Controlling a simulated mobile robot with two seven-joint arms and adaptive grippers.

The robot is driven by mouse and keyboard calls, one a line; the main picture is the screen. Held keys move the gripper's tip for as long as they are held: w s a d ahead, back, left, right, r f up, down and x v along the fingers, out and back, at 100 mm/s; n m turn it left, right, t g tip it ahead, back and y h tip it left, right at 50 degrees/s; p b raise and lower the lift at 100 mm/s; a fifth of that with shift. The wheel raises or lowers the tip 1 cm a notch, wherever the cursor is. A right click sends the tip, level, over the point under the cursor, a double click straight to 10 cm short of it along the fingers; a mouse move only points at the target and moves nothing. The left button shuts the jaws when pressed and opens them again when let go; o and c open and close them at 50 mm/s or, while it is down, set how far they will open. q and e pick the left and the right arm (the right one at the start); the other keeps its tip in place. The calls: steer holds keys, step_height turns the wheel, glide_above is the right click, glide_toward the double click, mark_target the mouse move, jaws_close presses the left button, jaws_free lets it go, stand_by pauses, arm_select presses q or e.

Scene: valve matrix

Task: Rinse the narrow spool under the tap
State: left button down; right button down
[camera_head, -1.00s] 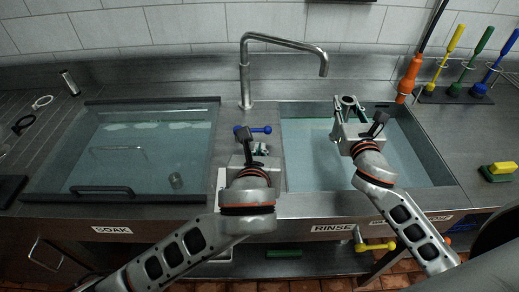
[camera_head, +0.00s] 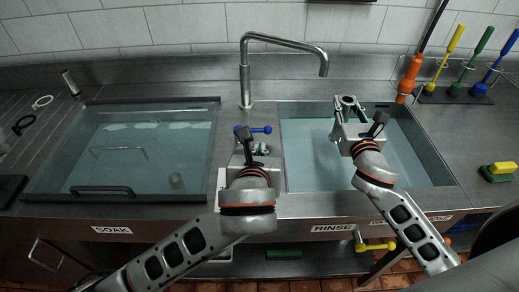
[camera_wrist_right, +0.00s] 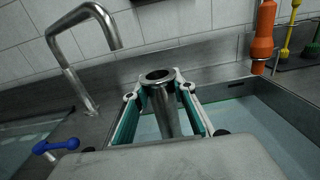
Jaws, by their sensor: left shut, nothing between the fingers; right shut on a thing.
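My right gripper (camera_head: 348,106) is over the rinse basin (camera_head: 410,165), shut on a grey metal spool with a flanged, hollow top end. The spool (camera_wrist_right: 163,108) stands roughly upright between the teal finger pads in the right wrist view; its lower end is hidden. The tap (camera_head: 245,75) rises behind the basins, and its spout end is to the left of the held spool in both views. No water stream shows from it. My left gripper (camera_head: 255,148) is shut and empty, just in front of the blue-handled lever (camera_head: 258,130) between the basins.
Another metal cylinder (camera_head: 69,82) is at the back left. An orange-handled sprayer (camera_head: 410,75) and coloured brushes stand at the right. A yellow lever (camera_head: 375,246) is below the counter.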

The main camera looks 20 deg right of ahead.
steer(key=s+d+r, duration=0.2)
steer(key=s+r, duration=0.2)
steer(key=shift+s, duration=0.35)
steer(key=shift+a, duration=0.1)
stand_by(1.3)
